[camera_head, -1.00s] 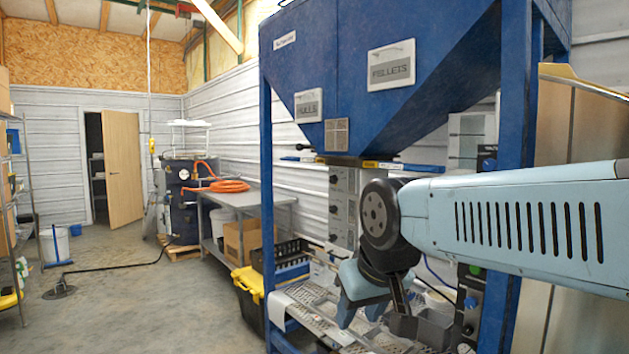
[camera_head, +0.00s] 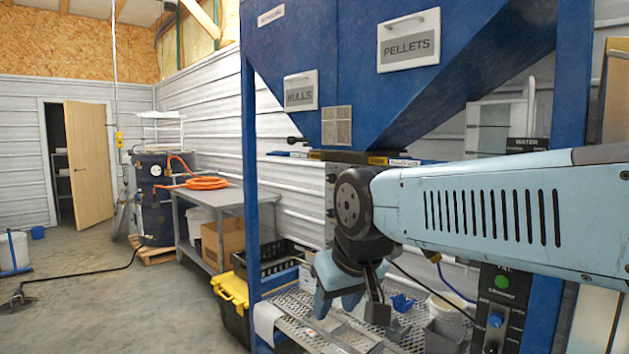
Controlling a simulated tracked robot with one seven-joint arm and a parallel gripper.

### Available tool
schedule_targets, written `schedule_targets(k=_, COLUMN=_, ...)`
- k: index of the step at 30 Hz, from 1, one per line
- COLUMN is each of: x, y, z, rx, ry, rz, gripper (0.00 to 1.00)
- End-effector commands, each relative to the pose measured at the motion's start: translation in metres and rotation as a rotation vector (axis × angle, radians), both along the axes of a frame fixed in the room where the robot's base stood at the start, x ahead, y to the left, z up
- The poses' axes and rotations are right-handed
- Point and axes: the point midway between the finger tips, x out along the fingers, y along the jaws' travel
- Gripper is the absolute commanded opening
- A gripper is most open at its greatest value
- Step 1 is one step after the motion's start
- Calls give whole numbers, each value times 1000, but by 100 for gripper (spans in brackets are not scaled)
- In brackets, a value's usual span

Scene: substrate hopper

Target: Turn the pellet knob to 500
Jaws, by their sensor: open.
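The blue hopper (camera_head: 350,90) fills the upper middle, with a PELLETS plate (camera_head: 409,44) at right and a HULLS plate (camera_head: 301,92) at left. A grey panel (camera_head: 330,190) under the hopper is mostly hidden behind my arm. I cannot make out a pellet knob or its setting. My gripper (camera_head: 350,298) hangs in front of the hopper's lower part, pointing down over the mesh shelf. It is open, and I see nothing between its fingers. A black control box (camera_head: 497,315) at lower right carries a green button (camera_head: 502,282) and a blue knob (camera_head: 495,319).
The mesh shelf (camera_head: 290,328) below my gripper holds a grey container (camera_head: 446,332) and a blue scoop (camera_head: 402,303). Blue posts (camera_head: 249,180) frame the hopper. A yellow-lidded black bin (camera_head: 230,300) and a grey table (camera_head: 215,197) stand left.

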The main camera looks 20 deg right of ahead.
Motion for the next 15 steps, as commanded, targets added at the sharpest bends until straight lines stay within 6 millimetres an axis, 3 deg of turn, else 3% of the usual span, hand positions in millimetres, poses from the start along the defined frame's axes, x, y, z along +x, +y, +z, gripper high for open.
schedule_targets(k=2, x=0, y=0, z=0, rx=0, ry=0, rz=0, gripper=43)
schedule_targets(k=8, x=8, y=-5, z=5, rx=-24, ry=8, rz=24, gripper=61)
schedule_targets(k=11, x=25, y=-16, z=12, rx=-78, ry=27, rz=73, gripper=69)
schedule_targets(k=15, x=63, y=-41, z=25, rx=-201, ry=71, rz=178, gripper=69)
